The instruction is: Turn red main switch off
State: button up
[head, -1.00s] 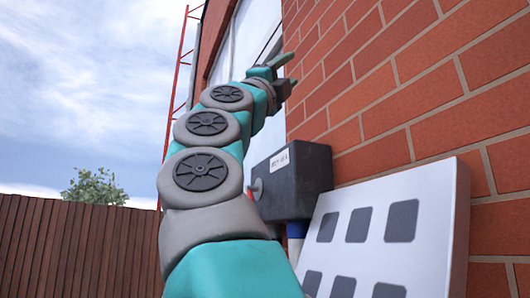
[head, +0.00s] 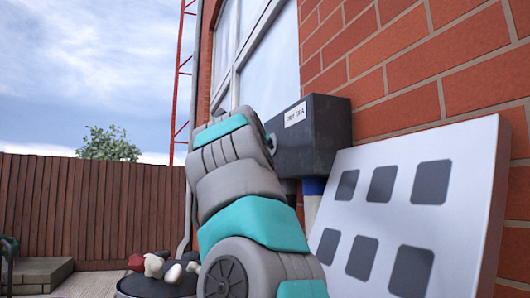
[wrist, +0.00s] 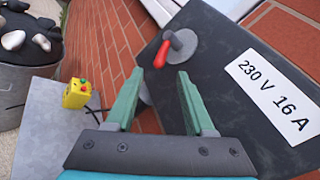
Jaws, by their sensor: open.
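A dark grey electrical box (head: 318,142) is mounted on the brick wall. It fills the right of the wrist view (wrist: 225,105) with a white label reading "230 V 16 A". On its face is a round grey knob plate (wrist: 184,46) with a short red switch lever (wrist: 161,55). My gripper (wrist: 158,73) is open and empty. Its two teal fingers point at the box, and the lever appears just beyond and between the fingertips. I cannot tell whether they touch. In the head view my arm hides the gripper and the switch.
A white panel with dark squares (head: 332,212) leans below the box at right. A yellow control box with red and green buttons (wrist: 77,94) lies on a grey surface (wrist: 50,125). A round container of stones (wrist: 30,60) stands left. A wooden fence (head: 90,215) is behind.

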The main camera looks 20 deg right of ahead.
jog(key=shift+p+x, duration=0.75)
jog(key=shift+x, duration=1.55)
grip_shut()
